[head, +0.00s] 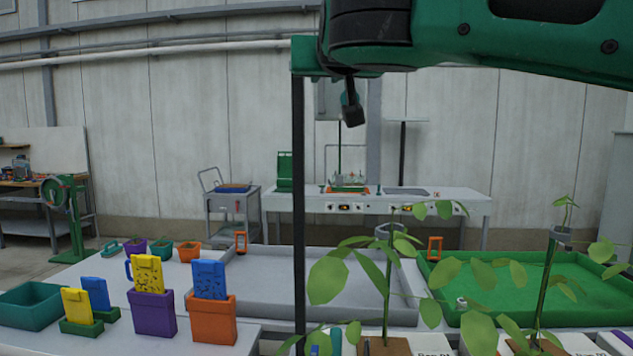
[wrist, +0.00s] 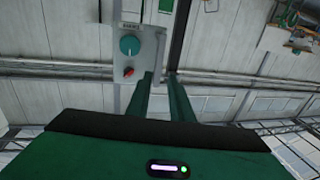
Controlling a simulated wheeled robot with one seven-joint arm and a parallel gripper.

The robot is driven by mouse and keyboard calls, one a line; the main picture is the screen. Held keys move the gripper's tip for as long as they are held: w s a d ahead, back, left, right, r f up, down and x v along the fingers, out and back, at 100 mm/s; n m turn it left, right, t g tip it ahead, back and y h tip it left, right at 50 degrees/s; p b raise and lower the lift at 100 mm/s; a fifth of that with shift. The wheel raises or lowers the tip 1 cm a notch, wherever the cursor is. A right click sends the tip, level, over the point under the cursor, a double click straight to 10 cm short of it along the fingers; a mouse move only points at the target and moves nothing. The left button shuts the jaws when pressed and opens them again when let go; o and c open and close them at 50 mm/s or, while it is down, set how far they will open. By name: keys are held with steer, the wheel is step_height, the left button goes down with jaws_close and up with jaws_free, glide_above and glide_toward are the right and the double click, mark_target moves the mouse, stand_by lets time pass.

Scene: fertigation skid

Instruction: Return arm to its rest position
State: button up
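My green arm reaches in from the top right of the head view, raised above the benches. Its black wrist part and a small dark end piece hang near the top middle; the fingers are not clear there. In the wrist view, my gripper (wrist: 160,79) shows two green fingers with a gap between them and nothing held. Beyond the fingers is a grey control panel (wrist: 127,84) with a teal knob (wrist: 129,44) and a small red knob (wrist: 128,72).
A dark upright post (head: 299,220) stands close by my wrist. Below are a grey tray (head: 262,296), a green tray (head: 500,312), leafy plants (head: 372,262), purple (head: 153,314) and orange (head: 212,320) holders. A white workbench (head: 450,199) and cart (head: 232,204) stand behind.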

steer(key=w+d+f+m+g+h, duration=0.15)
steer(key=d+f+g+h, duration=0.4)
steer(key=d+f, duration=1.65)
steer(key=s+d+f+m+g, duration=0.1)
steer(key=s+d+f+g, duration=0.2)
steer(key=s+d+f, duration=0.3)
steer(key=s+d+f+m+g, duration=0.2)
steer(key=s+d+f+g, duration=0.15)
steer(key=d+f, duration=0.4)
steer(key=s+d+f+m+g+y, duration=0.1)
steer(key=s+f+g+y, duration=0.1)
steer(key=s+f, duration=0.7)
steer(key=s+d+f+m+g+y, duration=0.1)
steer(key=s+f+g, duration=0.3)
steer(key=s+f, duration=0.5)
steer(key=s+m+y, duration=0.1)
steer(key=s, duration=0.5)
steer(key=shift+s+d, duration=0.25)
steer(key=shift+w+f, duration=0.2)
steer(key=shift+w, duration=0.45)
